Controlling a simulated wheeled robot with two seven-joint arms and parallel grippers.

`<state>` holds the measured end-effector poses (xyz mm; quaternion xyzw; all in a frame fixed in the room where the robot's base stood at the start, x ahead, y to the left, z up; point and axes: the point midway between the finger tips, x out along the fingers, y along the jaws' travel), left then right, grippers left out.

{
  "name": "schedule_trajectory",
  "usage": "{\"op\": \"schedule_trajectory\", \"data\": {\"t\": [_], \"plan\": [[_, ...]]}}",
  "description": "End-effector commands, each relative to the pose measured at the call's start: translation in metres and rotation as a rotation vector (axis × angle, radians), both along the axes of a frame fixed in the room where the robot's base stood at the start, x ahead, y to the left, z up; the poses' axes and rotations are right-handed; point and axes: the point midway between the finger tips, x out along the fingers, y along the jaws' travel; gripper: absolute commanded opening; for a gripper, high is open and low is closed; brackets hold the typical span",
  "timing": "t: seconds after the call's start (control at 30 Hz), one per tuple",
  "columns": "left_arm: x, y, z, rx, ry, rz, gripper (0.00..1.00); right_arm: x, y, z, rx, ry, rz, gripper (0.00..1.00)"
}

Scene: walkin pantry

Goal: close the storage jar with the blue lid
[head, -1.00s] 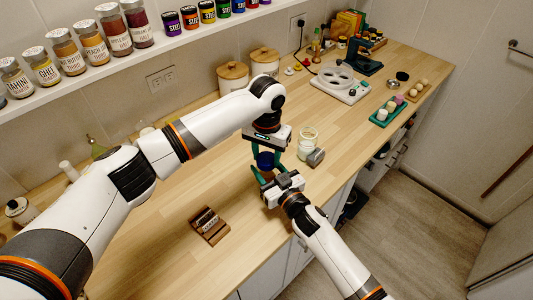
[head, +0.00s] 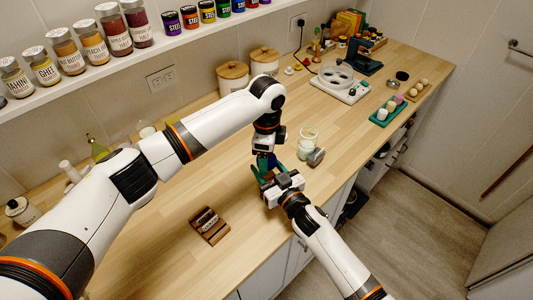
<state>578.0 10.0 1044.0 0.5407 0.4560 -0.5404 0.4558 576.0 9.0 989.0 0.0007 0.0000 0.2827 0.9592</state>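The blue lid (head: 262,162) shows as a small dark blue patch under my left gripper (head: 266,160). The teal fingers of the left gripper point down beside it and seem closed on it, though they overlap in this view. My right gripper (head: 265,177) reaches in from the lower right, just below and in front, with its fingers close under the lid. Its fingers are mostly hidden, so I cannot tell whether they are open or hold the jar. The body of the jar with the blue lid cannot be made out.
A clear glass jar (head: 308,138) stands right of the grippers, with a grey cylinder (head: 316,157) beside it. A wooden block holder (head: 209,226) sits front left. Two wooden-lidded canisters (head: 232,76) stand at the wall. The counter (head: 215,165) between is clear.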

Motion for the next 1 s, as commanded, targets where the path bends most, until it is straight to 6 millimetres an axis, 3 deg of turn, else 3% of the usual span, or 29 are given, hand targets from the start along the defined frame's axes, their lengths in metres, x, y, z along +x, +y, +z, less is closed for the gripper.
{"op": "schedule_trajectory", "data": {"t": [0.37,0.8,1.0], "plan": [[0.000,0.000,0.006,-0.001,-0.001,0.002,0.72,0.000,0.000,-0.001,-0.001,0.001,0.000,0.00],[0.000,0.000,0.091,-0.001,-0.003,0.001,0.72,0.000,0.000,-0.001,-0.001,0.001,0.000,0.00],[0.000,0.000,0.115,0.000,-0.001,0.001,0.72,0.000,0.000,-0.001,-0.001,0.001,0.000,0.00]]}}
